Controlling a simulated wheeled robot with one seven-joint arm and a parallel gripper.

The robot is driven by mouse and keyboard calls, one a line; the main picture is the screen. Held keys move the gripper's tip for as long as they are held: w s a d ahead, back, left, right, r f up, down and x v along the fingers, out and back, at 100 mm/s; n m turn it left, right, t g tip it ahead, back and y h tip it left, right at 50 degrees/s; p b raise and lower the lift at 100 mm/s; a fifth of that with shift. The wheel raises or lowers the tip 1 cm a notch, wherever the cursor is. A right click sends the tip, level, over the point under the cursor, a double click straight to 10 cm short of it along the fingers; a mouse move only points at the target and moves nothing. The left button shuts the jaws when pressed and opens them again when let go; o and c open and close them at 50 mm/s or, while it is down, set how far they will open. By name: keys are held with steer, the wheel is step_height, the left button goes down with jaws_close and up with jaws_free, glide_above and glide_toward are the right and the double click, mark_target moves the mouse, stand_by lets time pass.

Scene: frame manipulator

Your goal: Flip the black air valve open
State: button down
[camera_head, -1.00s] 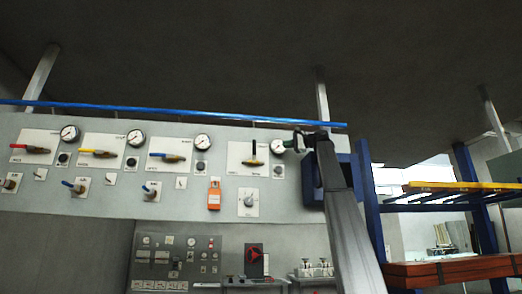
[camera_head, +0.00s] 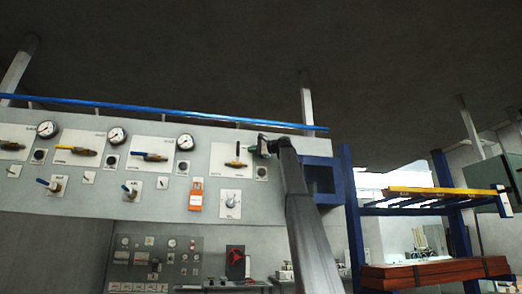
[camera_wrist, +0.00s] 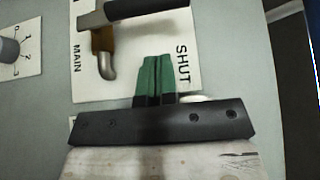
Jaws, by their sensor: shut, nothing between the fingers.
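The black air valve (camera_head: 238,152) sits on a white plate at the right part of the grey panel, its black handle pointing up. In the wrist view its black handle (camera_wrist: 143,8) runs along the top edge, partly cut off, beside the brass body (camera_wrist: 104,42). The plate there reads MAIN and SHUT. My gripper (camera_head: 262,146) is just right of the valve in the head view. In the wrist view the green fingers of my gripper (camera_wrist: 158,62) are pressed together, empty, over the plate beside the word SHUT. A gap shows between them and the handle.
Yellow (camera_head: 78,150) and blue (camera_head: 150,156) levered valves are further left on the panel. An orange tag (camera_head: 196,194) and a dial plate (camera_head: 230,203) are below. A blue frame post (camera_head: 354,215) and rack stand to the right. A numbered knob (camera_wrist: 8,48) shows at left in the wrist view.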

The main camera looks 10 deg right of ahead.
mark_target(238, 152)
steer(key=shift+s+a, duration=0.2)
steer(key=shift+a, duration=0.75)
steer(key=shift+s+a, duration=0.2)
steer(key=shift+a, duration=0.75)
steer(key=shift+w, duration=0.1)
